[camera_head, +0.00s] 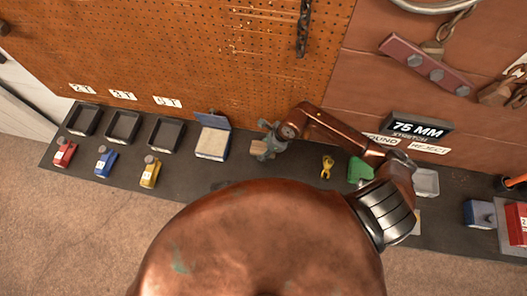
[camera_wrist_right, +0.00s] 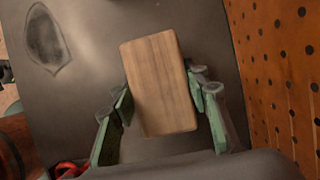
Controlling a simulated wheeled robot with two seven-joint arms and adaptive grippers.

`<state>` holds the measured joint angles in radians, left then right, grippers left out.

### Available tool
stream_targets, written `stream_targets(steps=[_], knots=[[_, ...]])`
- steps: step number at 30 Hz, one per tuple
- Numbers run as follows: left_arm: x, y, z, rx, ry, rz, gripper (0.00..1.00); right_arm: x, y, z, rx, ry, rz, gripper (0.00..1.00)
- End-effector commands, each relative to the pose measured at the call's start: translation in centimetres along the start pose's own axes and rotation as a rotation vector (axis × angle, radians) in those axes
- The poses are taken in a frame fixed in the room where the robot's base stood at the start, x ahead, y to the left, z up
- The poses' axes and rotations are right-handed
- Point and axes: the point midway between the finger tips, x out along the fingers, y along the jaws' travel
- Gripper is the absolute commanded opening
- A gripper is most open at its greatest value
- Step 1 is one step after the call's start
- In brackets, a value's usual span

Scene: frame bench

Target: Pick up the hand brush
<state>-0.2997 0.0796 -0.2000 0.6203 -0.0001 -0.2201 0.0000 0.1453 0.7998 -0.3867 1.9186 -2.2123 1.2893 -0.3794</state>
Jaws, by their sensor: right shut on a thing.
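The hand brush shows as a plain pale wooden block (camera_head: 258,147) at the back of the dark bench, against the pegboard. In the right wrist view the wooden block (camera_wrist_right: 158,70) fills the space between the fingers; no bristles show from here. My right gripper (camera_head: 269,140) is shut on it, with one green finger pad on each long side. I cannot tell whether the block touches the bench or is just above it. My left gripper is not in view.
A tray with a blue lid (camera_head: 212,140) stands left of the block, beside several black trays (camera_head: 122,126). Red, blue and yellow items line the front edge. A yellow tool (camera_head: 327,167) and a green item (camera_head: 360,170) lie to the right. The pegboard (camera_head: 180,50) rises close behind.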

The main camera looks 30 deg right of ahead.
Motion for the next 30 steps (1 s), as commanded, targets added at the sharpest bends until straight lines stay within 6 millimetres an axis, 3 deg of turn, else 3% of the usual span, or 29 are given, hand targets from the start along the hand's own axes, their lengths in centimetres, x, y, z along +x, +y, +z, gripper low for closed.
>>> stream_targets(steps=[9,18,24,30], knots=[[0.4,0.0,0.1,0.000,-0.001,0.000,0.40,-5.0,3.5,6.3,-0.010,-0.007,-0.003,0.14],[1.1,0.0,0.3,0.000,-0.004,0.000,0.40,-5.8,8.1,11.6,-0.005,-0.004,0.000,0.14],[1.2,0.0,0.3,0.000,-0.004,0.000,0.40,-6.0,9.5,13.2,-0.002,-0.002,0.001,0.14],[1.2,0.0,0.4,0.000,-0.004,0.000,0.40,-6.1,9.8,13.5,0.000,0.000,0.000,0.14]])
